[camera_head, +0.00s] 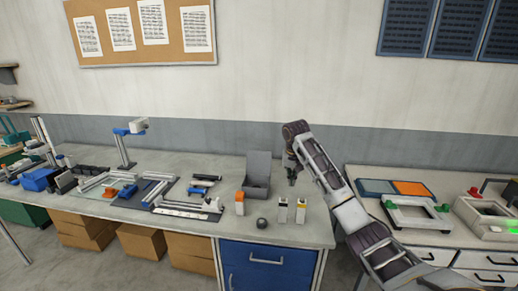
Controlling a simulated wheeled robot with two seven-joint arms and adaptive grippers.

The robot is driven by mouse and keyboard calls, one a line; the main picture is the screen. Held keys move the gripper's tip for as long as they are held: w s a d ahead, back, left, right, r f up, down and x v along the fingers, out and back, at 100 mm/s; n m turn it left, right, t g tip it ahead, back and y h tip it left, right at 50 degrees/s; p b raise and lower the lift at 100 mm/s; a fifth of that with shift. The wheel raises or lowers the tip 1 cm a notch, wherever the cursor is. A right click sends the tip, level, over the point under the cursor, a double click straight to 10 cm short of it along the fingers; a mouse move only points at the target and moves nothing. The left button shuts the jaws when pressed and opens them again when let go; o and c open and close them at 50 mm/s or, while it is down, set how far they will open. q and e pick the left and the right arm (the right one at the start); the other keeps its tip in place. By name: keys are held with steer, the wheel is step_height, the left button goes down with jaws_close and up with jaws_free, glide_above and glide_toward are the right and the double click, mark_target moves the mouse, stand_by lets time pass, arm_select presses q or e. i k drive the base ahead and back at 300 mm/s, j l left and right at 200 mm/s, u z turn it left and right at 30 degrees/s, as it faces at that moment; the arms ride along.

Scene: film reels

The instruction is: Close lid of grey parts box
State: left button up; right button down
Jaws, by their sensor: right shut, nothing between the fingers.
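The grey parts box (256,189) stands on the workbench near its right end. Its lid (259,166) is open and stands upright at the back of the box. My right gripper (291,182) is shut and empty, pointing down just to the right of the box and apart from it. My right arm reaches in from the lower right. My left gripper is not in view.
In front of the box are an orange and white block (240,203), a dark round object (262,223) and two small pale containers (283,210). Rails and small parts crowd the bench (220,228) to the left. A gap separates it from the right table (440,188).

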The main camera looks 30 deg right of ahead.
mark_target(257, 163)
steer(key=i+l, duration=0.2)
steer(key=i, duration=0.2)
steer(key=i+l, duration=0.2)
steer(key=i, duration=0.2)
steer(key=i+l, duration=0.15)
steer(key=i, duration=0.25)
steer(key=i+l, duration=0.2)
steer(key=i, duration=0.2)
